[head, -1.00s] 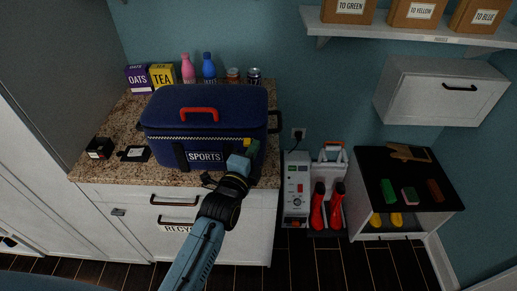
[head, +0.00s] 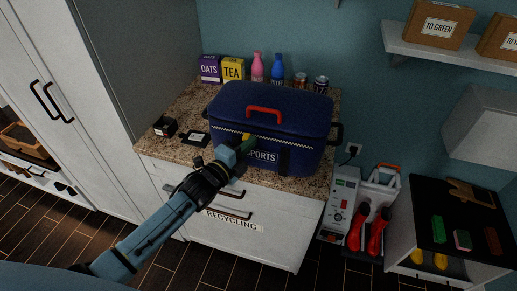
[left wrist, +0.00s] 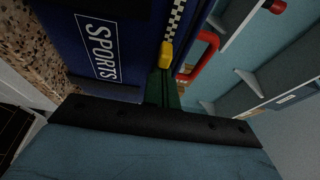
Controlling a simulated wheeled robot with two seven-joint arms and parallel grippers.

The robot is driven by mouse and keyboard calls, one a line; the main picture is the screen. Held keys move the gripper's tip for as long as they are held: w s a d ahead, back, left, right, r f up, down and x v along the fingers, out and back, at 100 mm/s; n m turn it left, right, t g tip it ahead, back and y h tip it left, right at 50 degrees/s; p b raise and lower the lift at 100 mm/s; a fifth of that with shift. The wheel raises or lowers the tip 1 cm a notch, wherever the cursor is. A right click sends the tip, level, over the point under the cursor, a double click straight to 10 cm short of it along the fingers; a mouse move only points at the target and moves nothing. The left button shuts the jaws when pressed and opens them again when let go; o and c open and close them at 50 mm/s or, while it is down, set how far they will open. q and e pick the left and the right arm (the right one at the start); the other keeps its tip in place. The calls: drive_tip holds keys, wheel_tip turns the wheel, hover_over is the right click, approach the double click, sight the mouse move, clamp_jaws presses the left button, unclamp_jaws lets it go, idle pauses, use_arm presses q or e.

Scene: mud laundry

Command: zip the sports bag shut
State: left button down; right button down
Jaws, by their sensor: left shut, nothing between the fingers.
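The dark blue sports bag (head: 310,122) stands upright on the granite counter, with a red handle (head: 264,111) on its lid. A checkered zip strip (left wrist: 175,20) runs along its front below the lid. A small yellow tab (left wrist: 166,55), which looks like the zip pull, is at the strip. My left gripper (head: 246,144) is in front of the bag, left of its middle, and covers part of the SPORTS label. Its green fingers (left wrist: 161,88) are shut with nothing between them, their tips close to the yellow tab; contact is unclear. My right gripper is out of view.
An oats box (head: 209,68), a tea box (head: 233,69), bottles and cans stand behind the bag. Small black items (head: 165,127) lie left of it on the counter (head: 180,110). A drawer front (head: 240,226) is below. A shelf (head: 455,55) hangs at upper right.

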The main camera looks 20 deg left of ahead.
use_arm(q)
drive_tip(key=a, duration=0.8)
drive_tip(key=shift+s+a, duration=0.15)
drive_tip(key=shift+a, duration=0.7)
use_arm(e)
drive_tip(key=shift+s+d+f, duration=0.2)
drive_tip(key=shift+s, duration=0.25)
use_arm(q)
drive_tip(key=shift+d, duration=0.4)
drive_tip(key=d, duration=0.3)
drive_tip(key=shift+d+r, duration=0.1)
drive_tip(key=shift+d, duration=0.05)
drive_tip(key=v, duration=1)
drive_tip(key=shift+b, duration=0.45)
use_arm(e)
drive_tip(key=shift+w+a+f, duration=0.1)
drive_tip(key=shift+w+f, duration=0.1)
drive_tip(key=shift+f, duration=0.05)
